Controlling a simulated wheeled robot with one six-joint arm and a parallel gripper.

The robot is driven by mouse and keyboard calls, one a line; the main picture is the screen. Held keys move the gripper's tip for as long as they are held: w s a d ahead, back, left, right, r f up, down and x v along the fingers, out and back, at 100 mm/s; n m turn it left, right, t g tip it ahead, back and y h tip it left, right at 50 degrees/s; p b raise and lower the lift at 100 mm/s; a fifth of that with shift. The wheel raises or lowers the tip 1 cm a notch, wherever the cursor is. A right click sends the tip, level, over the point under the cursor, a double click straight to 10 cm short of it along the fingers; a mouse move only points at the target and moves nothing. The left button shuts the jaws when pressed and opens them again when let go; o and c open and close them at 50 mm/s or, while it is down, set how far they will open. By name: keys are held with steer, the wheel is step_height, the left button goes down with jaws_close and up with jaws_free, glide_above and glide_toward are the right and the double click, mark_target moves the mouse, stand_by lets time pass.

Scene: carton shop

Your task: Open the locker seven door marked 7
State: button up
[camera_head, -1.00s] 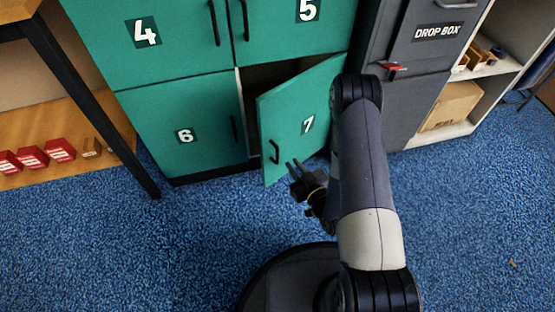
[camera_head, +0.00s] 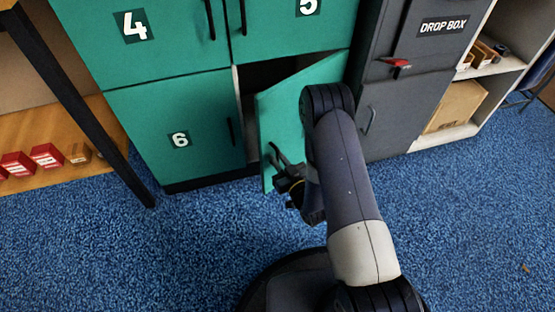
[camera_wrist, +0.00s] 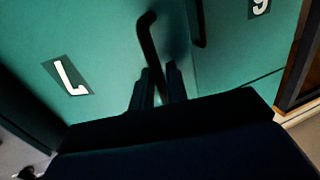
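The teal locker door marked 7 (camera_head: 281,120) stands partly open, hinged at its right side, with a dark gap at its left. My arm hides its number in the head view; the 7 shows sideways in the wrist view (camera_wrist: 70,77). Its black bar handle (camera_wrist: 149,38) is near the door's free edge. My gripper (camera_wrist: 159,80) is at one end of the handle, with its fingers apart and the bar running down between them. I cannot tell whether they touch it. In the head view my gripper (camera_head: 283,171) is partly hidden by my arm.
Locker door 6 (camera_head: 178,115) is shut to the left, with doors 4 (camera_head: 130,50) and 5 (camera_head: 285,30) above. A grey drop box cabinet (camera_head: 410,90) stands at the right. A dark table leg (camera_head: 75,105) is at the left. Blue carpet in front is clear.

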steer(key=shift+w+a, duration=0.2)
steer(key=shift+w, duration=0.15)
steer(key=shift+c, duration=0.3)
jaws_close()
